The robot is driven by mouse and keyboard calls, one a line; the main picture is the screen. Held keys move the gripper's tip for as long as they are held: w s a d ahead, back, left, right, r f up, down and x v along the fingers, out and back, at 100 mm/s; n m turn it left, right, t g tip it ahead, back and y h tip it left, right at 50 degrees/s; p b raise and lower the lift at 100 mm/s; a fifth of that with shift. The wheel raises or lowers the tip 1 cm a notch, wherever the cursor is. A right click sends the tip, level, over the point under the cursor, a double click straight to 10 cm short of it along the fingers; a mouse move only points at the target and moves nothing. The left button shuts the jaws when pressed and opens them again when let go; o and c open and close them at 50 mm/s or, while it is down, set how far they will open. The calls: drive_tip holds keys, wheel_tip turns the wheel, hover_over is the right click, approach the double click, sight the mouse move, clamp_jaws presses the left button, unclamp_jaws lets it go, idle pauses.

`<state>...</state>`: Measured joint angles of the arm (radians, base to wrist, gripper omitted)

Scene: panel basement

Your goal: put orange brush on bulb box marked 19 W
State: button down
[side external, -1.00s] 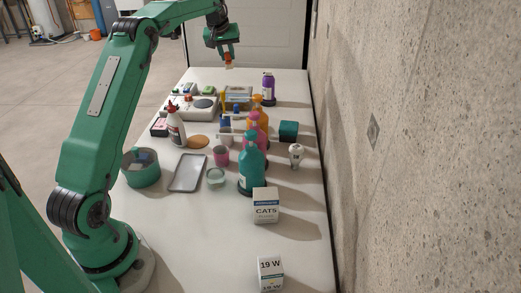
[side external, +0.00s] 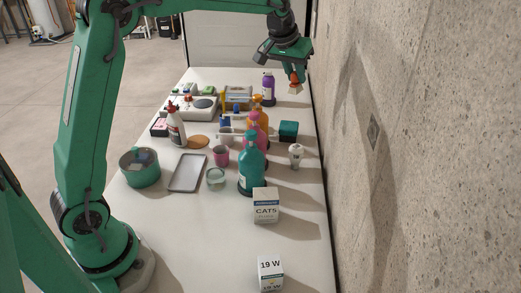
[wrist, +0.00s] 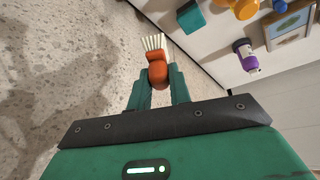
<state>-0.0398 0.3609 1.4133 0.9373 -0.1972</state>
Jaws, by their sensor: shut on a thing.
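My gripper (side external: 293,70) is shut on the orange brush (wrist: 157,70) and holds it in the air above the far right edge of the table. In the wrist view the brush's pale bristles (wrist: 153,42) point away from the jaws. In the side view the brush (side external: 295,83) hangs below the gripper with its bristles downward. The white bulb box marked 19 W (side external: 270,274) stands at the near end of the table, far from the gripper. Its lower part is cut off by the picture's edge.
A box marked CAT5 (side external: 265,206) stands beyond the 19 W box. A teal bottle (side external: 252,170), a light bulb (side external: 296,155), a teal box (side external: 288,131) and a purple bottle (side external: 268,88) stand along the right side. A concrete wall (side external: 420,150) borders the right. The near table is mostly clear.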

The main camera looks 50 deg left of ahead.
drive_tip(key=s+d+m, duration=0.3)
drive_tip(key=s+d, duration=0.2)
drive_tip(key=d, duration=0.4)
drive_tip(key=m+g+h, duration=0.1)
drive_tip(key=m+h, duration=0.2)
drive_tip(key=m, duration=0.5)
hover_over(270, 264)
wheel_tip(270, 264, down, 4)
drive_tip(key=shift+f, duration=6.6)
drive_tip(key=shift+f, duration=0.15)
drive_tip(key=c, duration=1.3)
unclamp_jaws()
